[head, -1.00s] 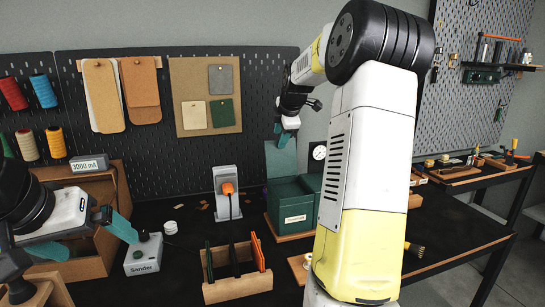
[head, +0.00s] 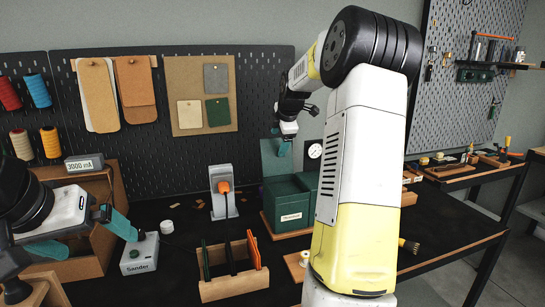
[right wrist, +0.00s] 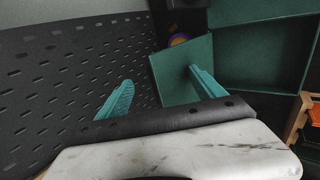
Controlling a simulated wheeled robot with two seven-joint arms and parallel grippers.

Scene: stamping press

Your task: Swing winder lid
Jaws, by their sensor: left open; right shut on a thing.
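The winder is a dark green box (head: 287,205) with a label on its front, right of centre in the head view. Its green lid (head: 271,158) stands up at the back; it also shows in the right wrist view (right wrist: 176,78). My right gripper (head: 284,147) is at the lid's upper right edge and shut on it. In the right wrist view one finger overlaps the lid's right edge and the other shows against the pegboard; the contact itself is unclear. My left gripper (head: 84,238) is open and empty at the far left, one finger beside the Sander box (head: 139,254).
A wooden rack (head: 234,287) with upright green and orange pieces stands in front. A grey stand with an orange part (head: 223,195) is left of the winder. A round gauge (head: 314,151) stands behind. My right arm covers the bench right of the winder.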

